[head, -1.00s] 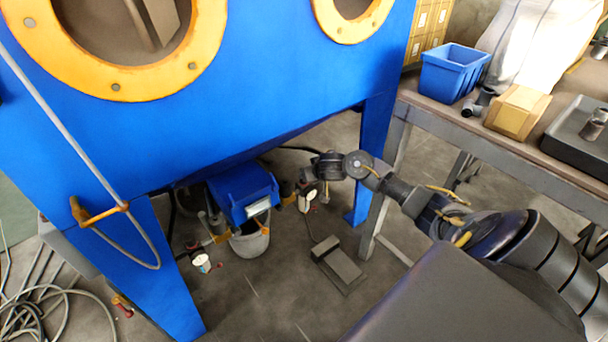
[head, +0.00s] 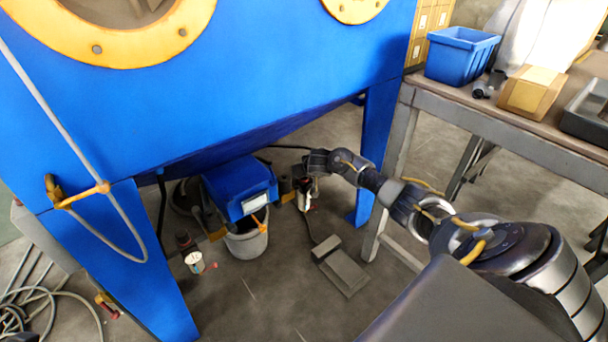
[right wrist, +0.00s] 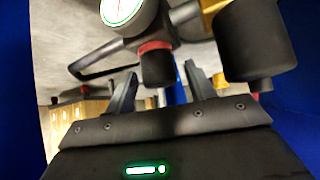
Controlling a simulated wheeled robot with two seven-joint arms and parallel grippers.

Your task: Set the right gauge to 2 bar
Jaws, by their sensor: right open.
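The right gauge (right wrist: 122,10) has a round white face with a green ring, cut off at the top of the right wrist view; I cannot read its needle. Below and right of it, a black knob (right wrist: 158,68) with a red collar hangs from the grey fitting. My right gripper (right wrist: 158,86) is open, with one finger on each side of the knob in the picture; I cannot tell whether they touch it. In the head view the gauge (head: 304,201) is small, just below my right gripper (head: 302,184). My left gripper is not in view.
A second gauge (head: 194,262) sits low at left. A foot pedal (head: 340,268) lies on the floor. A workbench (head: 500,118) stands right.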

